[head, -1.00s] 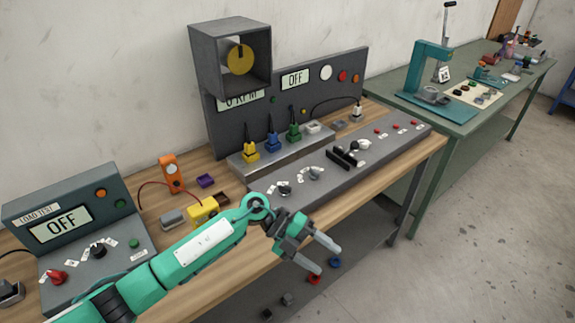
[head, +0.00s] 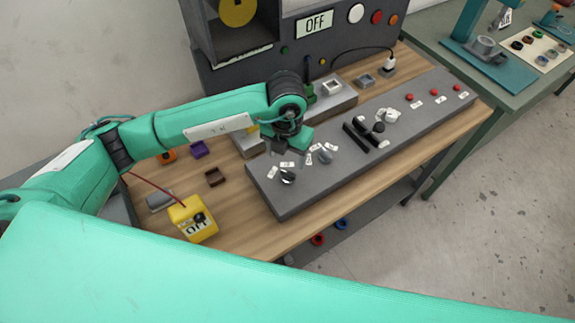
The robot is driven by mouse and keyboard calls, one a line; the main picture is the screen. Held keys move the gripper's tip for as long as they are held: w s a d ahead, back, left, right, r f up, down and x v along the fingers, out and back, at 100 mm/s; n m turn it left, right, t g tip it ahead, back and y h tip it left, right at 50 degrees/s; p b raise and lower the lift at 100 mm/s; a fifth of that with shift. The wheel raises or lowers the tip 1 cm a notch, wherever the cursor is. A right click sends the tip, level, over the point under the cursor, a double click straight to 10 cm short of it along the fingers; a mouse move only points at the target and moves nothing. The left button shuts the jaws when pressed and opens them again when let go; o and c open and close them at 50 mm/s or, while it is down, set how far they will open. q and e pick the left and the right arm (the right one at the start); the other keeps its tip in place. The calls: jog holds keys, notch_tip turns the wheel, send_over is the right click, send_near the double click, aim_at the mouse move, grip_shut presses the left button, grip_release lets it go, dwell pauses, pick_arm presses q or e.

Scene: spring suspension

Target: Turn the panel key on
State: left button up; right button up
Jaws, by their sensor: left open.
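The grey control panel (head: 310,197) lies along the bench. It carries two dark rotary knobs, a near one (head: 288,177) and a second one (head: 325,157), with small white labels around them. Further right are a black handle bar (head: 362,138) and a pale round fitting (head: 391,115) with a dark knob beside it. I cannot tell for certain which of these is the panel key. My left gripper (head: 285,147) is open and points down at the panel's back left, just behind the two knobs. It is partly hidden by its own wrist. My right gripper is not in view.
The upright grey panel behind has a display reading OFF (head: 314,24) and coloured lamps. A connector block (head: 330,93) stands between it and the control panel. A yellow meter (head: 192,218) sits front left. My large teal link covers the bottom of the view.

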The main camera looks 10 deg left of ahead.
aim_at(287, 175)
pick_arm(q)
jog(key=f+p, duration=0.1)
jog(key=f, duration=0.3)
jog(key=f+p, duration=0.1)
jog(key=f, duration=0.2)
jog(key=shift+w+f, duration=0.2)
jog(key=shift+f, duration=0.75)
jog(key=c, duration=1)
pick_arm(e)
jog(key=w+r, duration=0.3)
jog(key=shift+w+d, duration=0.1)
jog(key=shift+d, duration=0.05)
